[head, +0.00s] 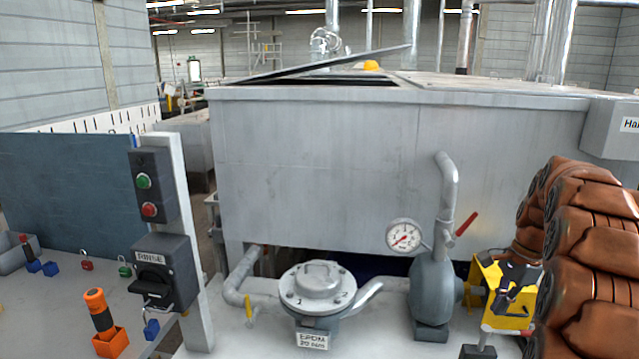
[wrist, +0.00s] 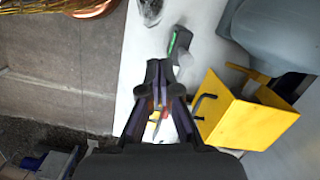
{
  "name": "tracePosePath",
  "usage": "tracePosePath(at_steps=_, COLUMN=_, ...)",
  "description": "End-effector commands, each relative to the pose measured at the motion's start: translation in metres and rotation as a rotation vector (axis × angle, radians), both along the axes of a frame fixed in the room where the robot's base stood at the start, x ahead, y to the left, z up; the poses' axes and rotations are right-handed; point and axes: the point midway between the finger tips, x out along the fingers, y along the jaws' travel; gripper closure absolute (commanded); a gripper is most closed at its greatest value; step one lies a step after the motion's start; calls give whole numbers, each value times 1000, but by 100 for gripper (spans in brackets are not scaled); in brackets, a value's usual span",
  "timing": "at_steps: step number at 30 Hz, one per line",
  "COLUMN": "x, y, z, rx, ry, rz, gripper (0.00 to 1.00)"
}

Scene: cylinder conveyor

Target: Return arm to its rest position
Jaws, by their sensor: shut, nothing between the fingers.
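In the wrist view my gripper (wrist: 160,70) is dark, with its fingertips together and nothing held between them. It is above a pale surface (wrist: 205,20), to the left of a yellow open box (wrist: 245,112). A dark object with a green strip (wrist: 180,45) shows just beyond the fingertips; I cannot tell whether they touch it. In the head view the yellow box (head: 486,283) is at the lower right. A dark shape in front of it there may be my gripper, but I cannot tell. My arm's full pose does not show.
A large grey tank (head: 320,170) fills the back. A gauge (head: 403,236), a round lidded fitting (head: 318,288) and pipes stand before it. A RINSE switch post (head: 180,230) and an orange-handled tool (head: 100,312) are left.

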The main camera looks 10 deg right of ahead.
Motion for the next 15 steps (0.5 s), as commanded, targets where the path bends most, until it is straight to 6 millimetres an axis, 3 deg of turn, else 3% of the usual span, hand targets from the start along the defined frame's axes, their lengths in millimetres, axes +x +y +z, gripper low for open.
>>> tracePosePath(at_steps=8, x=-23, y=93, z=19, rx=-17, ry=-5, rz=307, gripper=100)
tracePosePath(at_steps=15, x=-61, y=165, z=25, rx=-26, ry=-10, rz=578, gripper=100)
